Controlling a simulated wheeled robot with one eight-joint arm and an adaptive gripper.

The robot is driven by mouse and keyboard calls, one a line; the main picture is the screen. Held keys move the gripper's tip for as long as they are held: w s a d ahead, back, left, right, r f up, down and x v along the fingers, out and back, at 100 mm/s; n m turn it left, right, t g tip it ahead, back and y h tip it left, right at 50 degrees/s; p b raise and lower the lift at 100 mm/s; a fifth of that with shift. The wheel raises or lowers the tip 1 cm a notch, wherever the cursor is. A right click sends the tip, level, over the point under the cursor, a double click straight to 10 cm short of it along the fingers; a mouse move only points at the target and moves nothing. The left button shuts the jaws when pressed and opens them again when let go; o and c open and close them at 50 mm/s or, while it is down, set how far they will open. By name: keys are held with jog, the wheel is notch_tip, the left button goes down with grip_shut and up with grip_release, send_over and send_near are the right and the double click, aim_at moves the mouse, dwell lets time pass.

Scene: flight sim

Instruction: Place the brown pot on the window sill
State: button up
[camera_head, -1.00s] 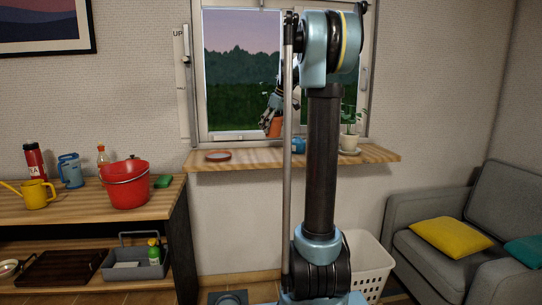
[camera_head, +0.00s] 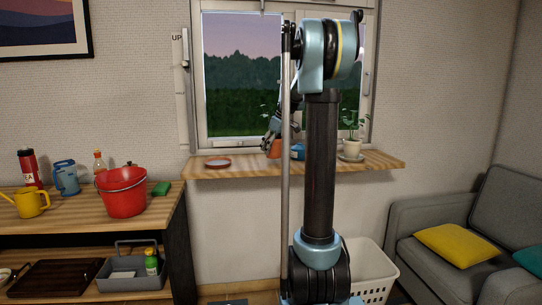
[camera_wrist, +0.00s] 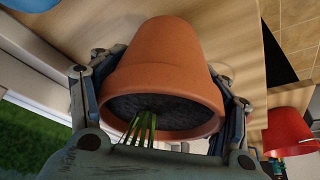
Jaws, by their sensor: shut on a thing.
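The brown pot (camera_head: 274,149) is a terracotta pot, partly hidden behind my arm in the head view. In the wrist view the brown pot (camera_wrist: 165,60) shows its rim, dark soil and green stems. My gripper (camera_head: 270,141) is shut on it, with a finger on each side of the pot in the wrist view (camera_wrist: 160,105). The wooden window sill (camera_head: 240,171) runs under the window. The pot is low over the sill or at its surface; I cannot tell whether it touches.
A reddish-brown saucer (camera_head: 217,163) lies on the sill to the left. A blue object (camera_head: 298,152) stands close right of the pot, partly behind my arm. Bare sill shows between saucer and pot.

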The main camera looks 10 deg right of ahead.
aim_at(280, 138)
notch_tip(280, 138, down, 2)
jog(key=shift+f, duration=0.25)
jog(key=o, duration=1.9)
jog(key=shift+a, duration=0.1)
jog(key=v, duration=1.2)
jog(key=s+f+m+h, duration=0.1)
jog(key=s+f+m, duration=0.2)
jog(key=s+f, duration=0.6)
jog(key=s+a+f+m+h, duration=0.1)
jog(key=s+f+m, duration=0.2)
jog(key=s+f, duration=0.7)
jog(key=s+a+f+m+g+h, duration=0.1)
jog(key=s+f, duration=0.9)
jog(key=s, duration=1.3)
jog(key=shift+f+m, duration=0.2)
jog(key=shift+m, duration=0.7)
